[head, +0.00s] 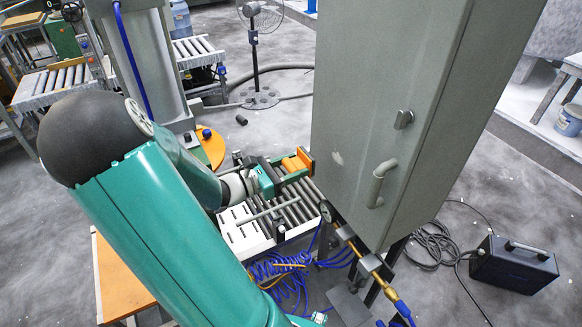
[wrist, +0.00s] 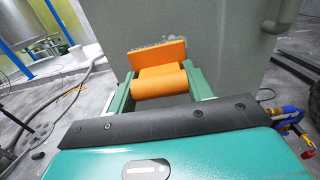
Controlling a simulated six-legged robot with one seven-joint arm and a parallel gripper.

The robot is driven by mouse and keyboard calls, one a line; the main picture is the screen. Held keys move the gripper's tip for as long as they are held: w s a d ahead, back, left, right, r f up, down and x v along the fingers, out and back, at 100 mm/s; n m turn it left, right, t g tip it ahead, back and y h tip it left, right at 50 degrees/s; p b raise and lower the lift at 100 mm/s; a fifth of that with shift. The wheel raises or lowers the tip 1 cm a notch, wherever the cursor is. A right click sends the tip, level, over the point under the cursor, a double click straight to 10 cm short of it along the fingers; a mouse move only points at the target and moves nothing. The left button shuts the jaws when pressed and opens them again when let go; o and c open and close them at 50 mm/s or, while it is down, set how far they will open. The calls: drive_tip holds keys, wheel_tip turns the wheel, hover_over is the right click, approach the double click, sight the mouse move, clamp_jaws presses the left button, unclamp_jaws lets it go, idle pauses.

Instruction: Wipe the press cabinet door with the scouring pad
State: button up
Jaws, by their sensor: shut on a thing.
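The press cabinet (head: 350,75) is a tall grey-green box, its door facing my arm, with a latch (head: 403,119) and a bar handle (head: 379,184) near the right edge. A pale smudge (head: 337,157) marks the door left of the handle. My gripper (head: 288,170) is at the door's lower left edge, shut on the orange grip of the scouring pad (head: 297,163). In the wrist view the green fingers of my gripper (wrist: 160,88) clasp the pad's round grip, and the pad's orange plate (wrist: 157,54) faces the door (wrist: 225,45). I cannot tell whether the pad touches it.
A roller conveyor (head: 240,225) lies below my gripper. Blue coiled hoses (head: 280,275) and a brass pipe fitting (head: 372,263) are under the cabinet. A black case (head: 514,265) and loose cable lie at right. A fan (head: 254,55) stands behind on open floor.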

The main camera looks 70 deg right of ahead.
drive_tip(key=shift+s+d, duration=0.35)
drive_tip(key=shift+s, duration=0.25)
drive_tip(key=shift+x, duration=2.25)
drive_tip(key=shift+x, duration=0.95)
drive_tip(key=shift+w, duration=0.1)
drive_tip(key=shift+s+a, duration=1.35)
drive_tip(key=shift+s, duration=0.05)
drive_tip(key=shift+s+d, duration=0.1)
drive_tip(key=shift+s, duration=0.05)
drive_tip(key=shift+w+d+r, duration=0.1)
drive_tip(key=shift+w+d, duration=1.3)
drive_tip(key=shift+d, duration=0.1)
drive_tip(key=shift+c, duration=0.6)
